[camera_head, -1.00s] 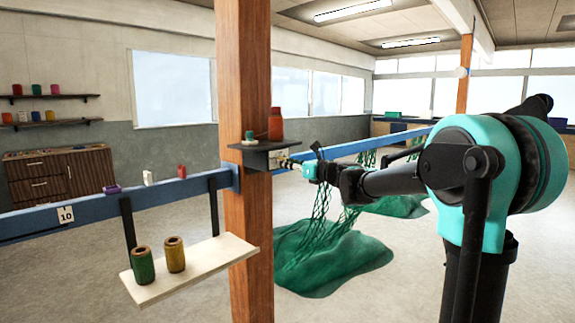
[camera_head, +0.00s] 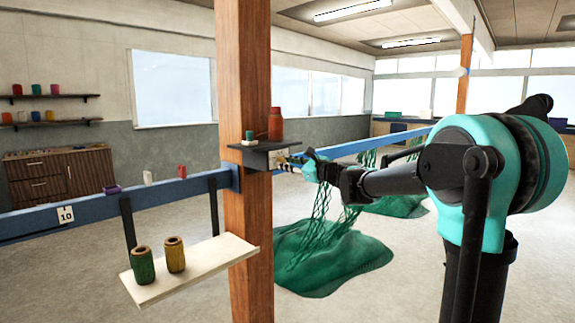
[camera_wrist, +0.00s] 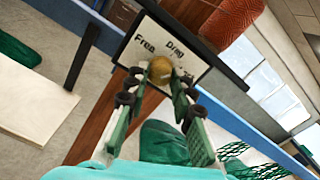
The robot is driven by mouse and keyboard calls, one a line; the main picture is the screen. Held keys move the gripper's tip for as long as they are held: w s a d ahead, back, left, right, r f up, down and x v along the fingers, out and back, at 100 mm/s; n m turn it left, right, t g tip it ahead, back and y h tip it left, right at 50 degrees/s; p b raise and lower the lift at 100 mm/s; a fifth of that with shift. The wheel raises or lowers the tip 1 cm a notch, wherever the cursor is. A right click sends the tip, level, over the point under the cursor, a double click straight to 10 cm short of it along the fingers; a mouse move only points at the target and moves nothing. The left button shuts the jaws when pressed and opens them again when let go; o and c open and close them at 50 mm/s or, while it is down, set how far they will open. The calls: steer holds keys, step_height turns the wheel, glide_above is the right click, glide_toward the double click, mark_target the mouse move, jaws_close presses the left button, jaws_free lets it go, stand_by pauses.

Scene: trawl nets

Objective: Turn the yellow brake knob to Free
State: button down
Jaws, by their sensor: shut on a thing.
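The yellow brake knob (camera_wrist: 159,69) sits on a pale label plate (camera_wrist: 150,32) in the wrist view. The plate reads "Free" on the left and "Drag" near the top. A third label to the right is mostly hidden by a fingertip. My gripper (camera_wrist: 158,81) has its fingers on either side of the knob, shut on it. I cannot make out any pointer mark on the knob. In the head view my gripper (camera_head: 290,162) reaches the post just below the small dark shelf; the knob is not clear there.
A blue rail (camera_head: 160,193) crosses the post. Green nets (camera_head: 330,257) hang and lie behind. A pale shelf (camera_head: 205,266) holds two spools.

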steer(key=n, duration=0.5)
steer(key=shift+n, duration=0.3)
steer(key=n, duration=0.9)
steer(key=shift+r, duration=0.1)
steer(key=n, duration=0.4)
steer(key=shift+n, duration=0.3)
steer(key=c, duration=1.3)
jaws_free()
steer(key=v, duration=1.2)
